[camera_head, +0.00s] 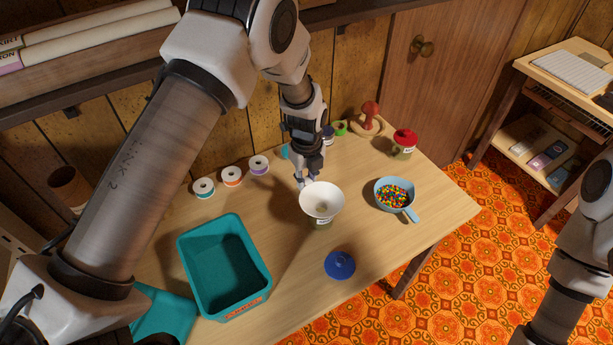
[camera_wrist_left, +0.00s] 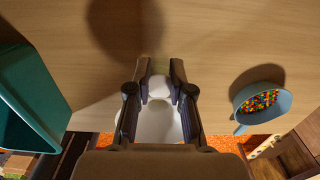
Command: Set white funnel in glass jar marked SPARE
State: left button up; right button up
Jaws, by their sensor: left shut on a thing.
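A small glass jar (camera_head: 322,223) with a pale label stands on the table directly below the funnel. The funnel's bowl covers the jar's mouth, so I cannot tell whether the spout is inside or above it. The label is too small to read. My right arm shows at the right edge, but its gripper is out of view.
A teal bin (camera_head: 226,268) stands left on the wooden table. A blue lid (camera_head: 340,265) lies in front of the jar. A blue scoop of colourful beads (camera_head: 395,194) is to the right. A red-topped jar (camera_head: 404,144) and several thread spools (camera_head: 231,176) are farther back.

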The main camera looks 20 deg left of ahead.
pick_arm(q)
jog(key=o, duration=0.9)
jog(key=shift+o, duration=0.2)
jog(key=shift+r, duration=0.1)
notch_tip(320, 180, up, 12)
